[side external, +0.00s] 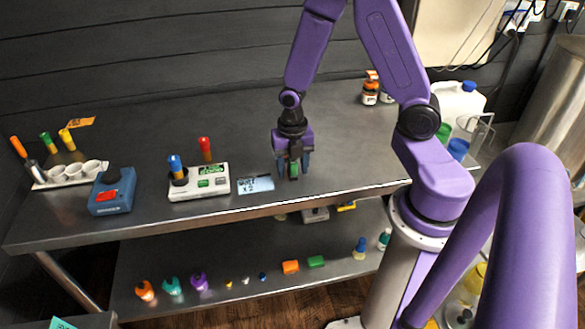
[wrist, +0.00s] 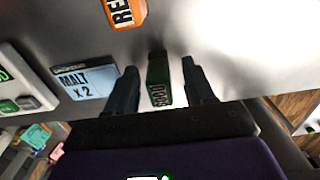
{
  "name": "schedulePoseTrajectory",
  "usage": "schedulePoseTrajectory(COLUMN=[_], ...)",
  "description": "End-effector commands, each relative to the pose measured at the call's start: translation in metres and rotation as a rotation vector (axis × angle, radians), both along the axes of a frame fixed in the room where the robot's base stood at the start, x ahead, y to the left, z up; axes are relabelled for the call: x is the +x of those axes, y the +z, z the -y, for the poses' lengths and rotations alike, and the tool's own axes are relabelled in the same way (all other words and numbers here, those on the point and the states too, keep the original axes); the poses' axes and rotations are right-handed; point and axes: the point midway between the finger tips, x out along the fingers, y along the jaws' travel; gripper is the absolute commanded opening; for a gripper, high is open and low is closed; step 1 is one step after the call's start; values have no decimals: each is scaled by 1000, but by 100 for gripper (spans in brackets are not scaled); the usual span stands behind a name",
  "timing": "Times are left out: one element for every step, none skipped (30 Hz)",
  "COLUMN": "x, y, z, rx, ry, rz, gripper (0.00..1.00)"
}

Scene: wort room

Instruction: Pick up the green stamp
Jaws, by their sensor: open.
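The green stamp (wrist: 159,72) stands between the two dark fingers of my gripper (wrist: 162,88) in the wrist view, with pale lettering on its near face. A gap shows between the stamp and each finger, so my gripper is open around it. In the side external view, my gripper (side external: 293,166) points down near the front edge of the table, and the green stamp (side external: 294,170) shows partly between its fingers. The fingers hide much of it there.
An orange lettered object (wrist: 125,12) lies beyond the stamp. The table's front edge (side external: 340,196) is close.

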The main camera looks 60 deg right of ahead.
Motion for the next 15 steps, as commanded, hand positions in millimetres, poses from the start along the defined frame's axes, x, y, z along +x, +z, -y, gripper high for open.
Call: schedulePoseTrajectory(x=[0,0,0,0,0,0,0,0,0,0,0,0,0,0,0], y=[0,0,0,0,0,0,0,0,0,0,0,0,0,1,1], z=[0,0,0,0,0,0,0,0,0,0,0,0,0,0,0], rx=[0,0,0,0,0,0,0,0,0,0,0,0,0,0,0], ry=[0,0,0,0,0,0,0,0,0,0,0,0,0,0,0], rz=[0,0,0,0,0,0,0,0,0,0,0,0,0,0,0], gripper=[43,34,21,11,1,0,0,0,0,0,0,0,0,0,0])
